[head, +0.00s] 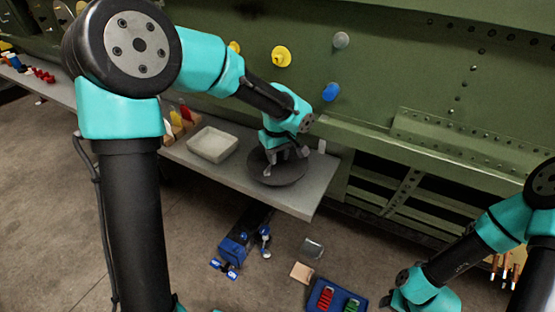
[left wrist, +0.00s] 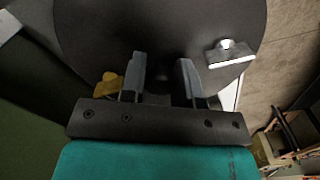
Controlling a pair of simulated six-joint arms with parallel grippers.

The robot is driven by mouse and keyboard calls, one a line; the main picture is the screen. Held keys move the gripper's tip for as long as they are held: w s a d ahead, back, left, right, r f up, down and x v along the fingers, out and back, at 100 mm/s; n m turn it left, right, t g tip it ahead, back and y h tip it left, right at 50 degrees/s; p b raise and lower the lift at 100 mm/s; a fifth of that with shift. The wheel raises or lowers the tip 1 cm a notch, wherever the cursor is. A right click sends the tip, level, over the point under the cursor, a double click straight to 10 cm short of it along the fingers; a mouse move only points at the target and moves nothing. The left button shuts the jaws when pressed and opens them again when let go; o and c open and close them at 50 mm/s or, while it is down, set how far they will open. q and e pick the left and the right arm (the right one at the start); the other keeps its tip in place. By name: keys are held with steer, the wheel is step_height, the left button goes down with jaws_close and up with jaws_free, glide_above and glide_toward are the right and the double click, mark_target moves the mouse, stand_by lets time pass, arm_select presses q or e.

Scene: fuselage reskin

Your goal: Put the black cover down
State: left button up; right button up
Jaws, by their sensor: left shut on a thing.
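The black cover (head: 281,174) is a dark round disc over the right end of the grey shelf (head: 228,174). My left gripper (head: 285,160) is above the cover with its fingers pointing down, shut on its middle. In the left wrist view, the cover (left wrist: 230,28) fills the space beyond the two grey fingers (left wrist: 163,78). The part between the fingers is dark and hard to make out. The cover looks about flat and very close to the shelf; I cannot tell whether it touches.
A white tray (head: 212,145) stands on the shelf left of the cover. The green fuselage wall (head: 400,70) behind carries yellow, grey and blue knobs. A blue bag (head: 240,236) and a blue case (head: 335,297) lie on the floor.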

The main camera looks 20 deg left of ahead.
arm_select(q)
steer(key=shift+f, duration=0.9)
steer(key=o, duration=0.9)
steer(key=shift+f, duration=0.1)
steer(key=shift+o, duration=0.2)
step_height(320, 180, up, 12)
steer(key=shift+r, duration=0.15)
